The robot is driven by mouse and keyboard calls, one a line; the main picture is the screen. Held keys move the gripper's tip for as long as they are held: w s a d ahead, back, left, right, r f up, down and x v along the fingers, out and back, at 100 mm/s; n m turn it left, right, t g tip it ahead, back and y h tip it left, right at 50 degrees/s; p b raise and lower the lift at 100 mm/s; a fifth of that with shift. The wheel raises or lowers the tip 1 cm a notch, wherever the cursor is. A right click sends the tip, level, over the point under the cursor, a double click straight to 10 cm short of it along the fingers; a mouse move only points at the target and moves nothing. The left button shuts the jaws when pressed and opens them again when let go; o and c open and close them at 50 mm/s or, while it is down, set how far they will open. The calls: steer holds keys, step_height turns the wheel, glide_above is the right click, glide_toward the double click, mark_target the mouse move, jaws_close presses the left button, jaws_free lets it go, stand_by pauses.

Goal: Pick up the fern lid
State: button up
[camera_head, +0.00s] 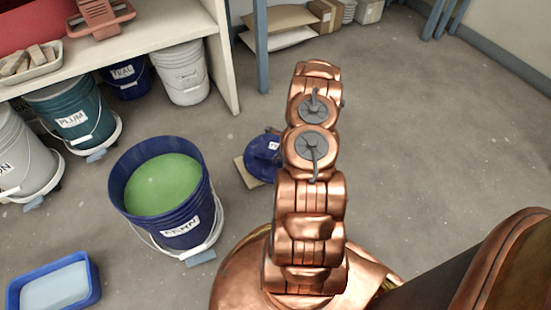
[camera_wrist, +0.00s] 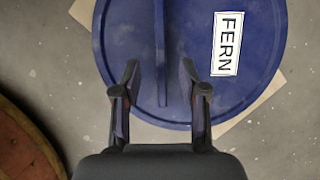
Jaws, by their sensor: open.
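The fern lid is a round dark blue disc with a white FERN label and a raised ridge across its middle. It fills much of the wrist view (camera_wrist: 262,95) and lies on a tan sheet on the floor. In the head view the lid (camera_head: 262,165) is partly hidden behind my arm. My gripper (camera_wrist: 160,75) is open over the lid, its two fingers apart on either side of the ridge. Whether the fingers touch the lid I cannot tell. The blue fern bucket (camera_head: 180,220), full of green glaze and uncovered, stands left of the lid.
A blue tray (camera_head: 95,275) lies at the lower left. A shelf with boxes (camera_head: 290,22) is at the back. The floor at right (camera_head: 430,130) is clear.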

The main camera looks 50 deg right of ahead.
steer(key=shift+w+b+x, duration=0.2)
steer(key=shift+b+x, duration=0.9)
steer(key=shift+x, duration=1.35)
steer(key=shift+f, duration=0.25)
jaws_close()
